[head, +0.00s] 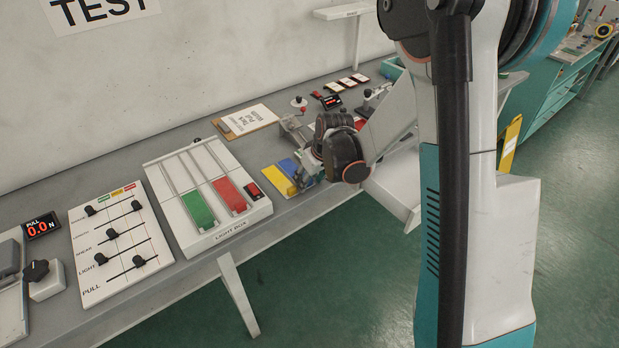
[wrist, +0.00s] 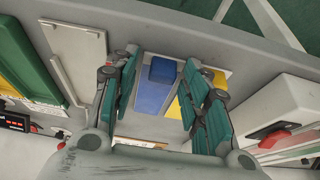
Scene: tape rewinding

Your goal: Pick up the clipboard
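The clipboard (head: 262,116) lies flat on the grey bench near the wall in the head view. It is brown with a white printed sheet on it. My gripper (head: 308,172) is to the right of the clipboard and nearer the bench's front edge, partly hidden by my wrist in the head view. In the wrist view my gripper (wrist: 163,85) is open, its green-padded fingers apart with nothing held. A brown strip at the bottom of the wrist view may be the clipboard's edge, but I cannot tell.
A blue and yellow panel (head: 277,181) lies under my gripper; its blue part shows between the fingers (wrist: 152,100). The light box (head: 188,212) and a slider panel (head: 95,260) stand to the left. Small devices (head: 332,101) stand at the right rear.

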